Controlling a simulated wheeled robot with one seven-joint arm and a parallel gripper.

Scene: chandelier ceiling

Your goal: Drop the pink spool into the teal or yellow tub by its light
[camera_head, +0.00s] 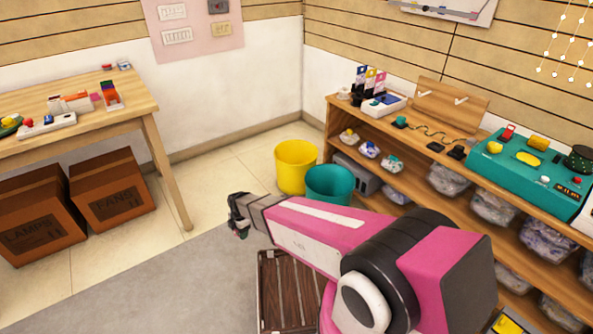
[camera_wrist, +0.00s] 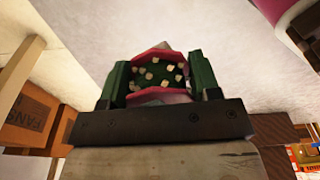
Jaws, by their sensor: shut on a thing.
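My gripper (camera_head: 238,216) is at the left end of my arm in the head view, left of the tubs and over the floor. In the wrist view my gripper (camera_wrist: 160,80) is shut on the pink spool (camera_wrist: 150,55), which has pink rims and a dark middle with pale specks between the green fingers. The spool is too small to make out in the head view. The yellow tub (camera_head: 282,172) and the teal tub (camera_head: 325,190) stand on the floor, side by side; the teal one is nearer. Their insides look empty from here. I cannot make out a lit light.
A wooden shelf bench (camera_head: 410,128) with bags and a teal box (camera_head: 520,175) is on the right. A wooden table (camera_head: 85,125) with cardboard boxes (camera_head: 112,190) under it is on the left. A dark slatted crate (camera_head: 285,290) lies below my arm. The floor left of the tubs is clear.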

